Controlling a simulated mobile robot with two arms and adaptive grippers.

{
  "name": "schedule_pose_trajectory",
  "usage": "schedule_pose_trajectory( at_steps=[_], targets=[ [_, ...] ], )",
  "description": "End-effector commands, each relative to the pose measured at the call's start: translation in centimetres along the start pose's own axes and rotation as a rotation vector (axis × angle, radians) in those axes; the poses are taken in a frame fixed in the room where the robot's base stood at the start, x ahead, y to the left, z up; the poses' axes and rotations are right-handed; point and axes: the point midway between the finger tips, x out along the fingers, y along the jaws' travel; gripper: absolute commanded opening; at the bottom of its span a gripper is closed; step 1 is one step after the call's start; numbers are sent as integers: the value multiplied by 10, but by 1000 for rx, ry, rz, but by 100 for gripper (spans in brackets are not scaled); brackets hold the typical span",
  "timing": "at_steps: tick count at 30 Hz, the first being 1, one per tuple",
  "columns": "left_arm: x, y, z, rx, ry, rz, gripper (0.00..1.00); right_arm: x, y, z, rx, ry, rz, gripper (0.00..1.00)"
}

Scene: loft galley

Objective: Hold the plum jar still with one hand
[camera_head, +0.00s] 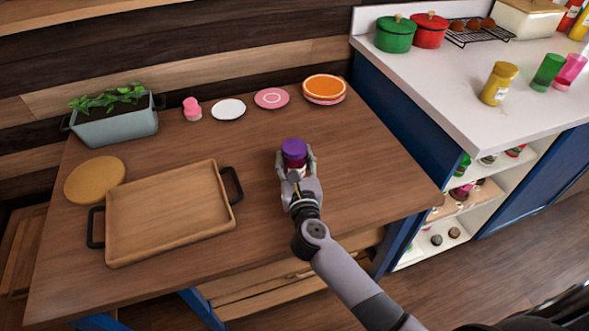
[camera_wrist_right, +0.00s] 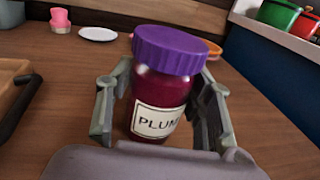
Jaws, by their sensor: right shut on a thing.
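The plum jar (camera_head: 294,152) stands on the wooden table, right of the tray. It has a purple lid and dark red contents. In the right wrist view the plum jar (camera_wrist_right: 160,90) shows a white label reading "PLUM". It looks upright, its lid on. My right gripper (camera_head: 296,166) is around the jar's body, one finger on each side, shut on it below the lid. Its fingers also show in the right wrist view (camera_wrist_right: 160,112). The jar's lower edge is partly hidden by the gripper. My left gripper is not in view.
A wooden tray (camera_head: 128,244) with black handles and a round tan board (camera_head: 95,180) lie to the left. A planter (camera_head: 115,128), a pink item (camera_head: 192,109) and plates (camera_head: 228,110) line the back. The table right of the jar is clear. A white counter (camera_head: 430,75) stands at the right.

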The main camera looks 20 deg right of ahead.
Motion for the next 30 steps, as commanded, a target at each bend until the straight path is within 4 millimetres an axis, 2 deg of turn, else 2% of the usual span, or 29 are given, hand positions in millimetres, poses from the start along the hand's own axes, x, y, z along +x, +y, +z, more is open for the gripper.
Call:
schedule_pose_trajectory(
  at_steps=[1, 6, 20, 21, 30],
  targets=[
    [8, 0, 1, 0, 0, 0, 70, 0, 0, -14, -4, 2, 1, 0],
    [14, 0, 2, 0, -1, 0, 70, 1, 0, -32, -1, 0, 0, 0],
    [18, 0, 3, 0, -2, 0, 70, 0, 0, -38, 0, 0, 1, 0],
    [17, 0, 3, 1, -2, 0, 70, 0, 0, -37, 0, 2, 1, 50],
    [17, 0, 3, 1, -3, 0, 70, 0, 0, -37, 0, 2, 1, 68]
  ],
)
